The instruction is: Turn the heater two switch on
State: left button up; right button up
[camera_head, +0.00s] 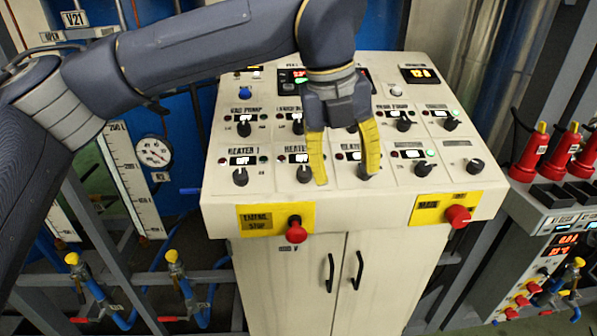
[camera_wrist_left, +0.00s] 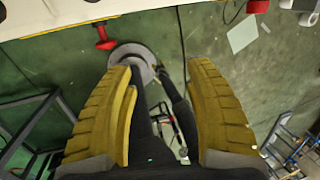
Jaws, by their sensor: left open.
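The heater two switch (camera_head: 304,174) is a black rotary knob in the lower row of the cream control console (camera_head: 240,205). Its small display (camera_head: 299,158) seems to read OFF; its label is partly hidden by a finger. My left gripper (camera_head: 346,176) hangs over the console with its yellow fingers spread apart and nothing between them. Its left finger is just right of the heater two knob; whether they touch I cannot tell. Its right finger partly covers the heater three knob (camera_head: 365,170). The wrist view shows both fingers (camera_wrist_left: 163,68) apart, with no knob between them.
The heater one knob (camera_head: 240,177) is to the left, and more knobs fill the panel. Red buttons project from the console front, at left (camera_head: 296,232) and right (camera_head: 457,216). Red-handled equipment (camera_head: 530,155) stands at the right. The wrist view shows green floor (camera_wrist_left: 60,60).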

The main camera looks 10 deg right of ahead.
aim_at(304, 170)
pick_arm(q)
jog(key=w+a+r+n+t+y, duration=0.2)
jog(key=w+a+r+t, duration=0.25)
jog(key=r, duration=0.35)
jog(key=shift+g, duration=0.35)
jog(key=x, duration=1.7)
jog(key=shift+w+a+f, duration=0.15)
jog(key=shift+w+f, duration=0.1)
jog(key=shift+w, duration=0.15)
jog(key=shift+o, duration=0.2)
